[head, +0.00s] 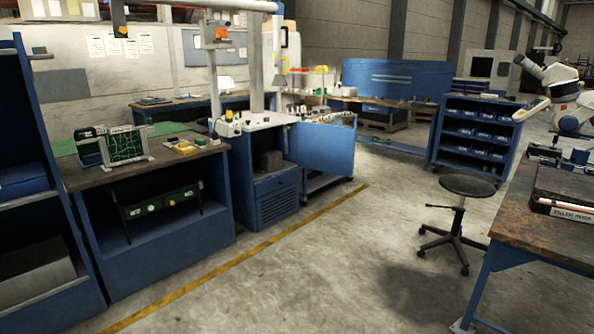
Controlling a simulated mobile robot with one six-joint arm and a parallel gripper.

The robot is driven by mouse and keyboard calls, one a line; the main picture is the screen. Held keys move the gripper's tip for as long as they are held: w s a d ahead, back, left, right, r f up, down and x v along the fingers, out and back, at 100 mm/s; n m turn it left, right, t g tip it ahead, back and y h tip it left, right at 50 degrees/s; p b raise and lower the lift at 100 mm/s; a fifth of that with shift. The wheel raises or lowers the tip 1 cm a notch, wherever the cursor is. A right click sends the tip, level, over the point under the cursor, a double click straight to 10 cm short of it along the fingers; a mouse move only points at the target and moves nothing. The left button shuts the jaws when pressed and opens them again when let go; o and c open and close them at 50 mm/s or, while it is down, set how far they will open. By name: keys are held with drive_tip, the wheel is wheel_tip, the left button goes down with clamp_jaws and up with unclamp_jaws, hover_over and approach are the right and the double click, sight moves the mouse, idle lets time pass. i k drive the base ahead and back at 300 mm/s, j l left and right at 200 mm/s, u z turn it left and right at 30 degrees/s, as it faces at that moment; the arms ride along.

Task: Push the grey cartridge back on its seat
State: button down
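I cannot make out a grey cartridge or its seat for certain in the head view. A white microscope (558,85) with dark eyepieces stands over the workbench at the right edge and is partly cut off by the frame. Small dark and blue items (545,150) sit at its foot, too small to tell apart. My gripper is not in view.
The right workbench (510,215) has a worn brown top with a dark case (565,185) on it. A black stool (467,187) stands left of it. Blue workbenches (150,215) line the left. The concrete floor (330,260) between is clear.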

sight(269, 160)
drive_tip(key=i+l, duration=0.1)
drive_tip(key=i, duration=3.95)
drive_tip(key=i+u, duration=0.15)
drive_tip(key=i, duration=0.6)
drive_tip(key=i+l+u, duration=0.1)
drive_tip(key=i, duration=0.6)
drive_tip(key=i+l+u, duration=0.15)
drive_tip(key=i, duration=0.55)
